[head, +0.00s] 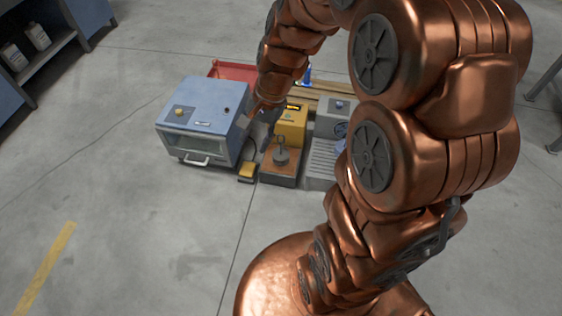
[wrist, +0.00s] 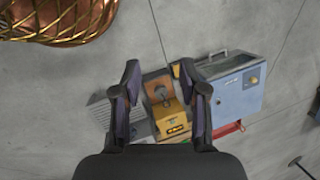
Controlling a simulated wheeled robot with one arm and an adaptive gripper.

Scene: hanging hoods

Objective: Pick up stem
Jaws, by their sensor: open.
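A small dark piece with a round base and a thin upright top (head: 281,155) stands on an orange-brown plate in front of a yellow box (head: 291,124). It is the likeliest stem, but I cannot be sure. It also shows in the wrist view (wrist: 160,92), between my fingers in the picture. My gripper (wrist: 160,76) is open and empty, with its two dark fingers spread. It points down from above the yellow unit. In the head view my gripper (head: 262,124) is partly hidden by my arm, just left of the yellow box.
A blue-grey cabinet (head: 203,112) with a front handle stands close on the left. A grey ribbed unit (head: 325,150) stands on the right. A small yellow pedal (head: 246,170) lies on the floor between. A red tray (head: 228,70) is behind. The floor in front is clear.

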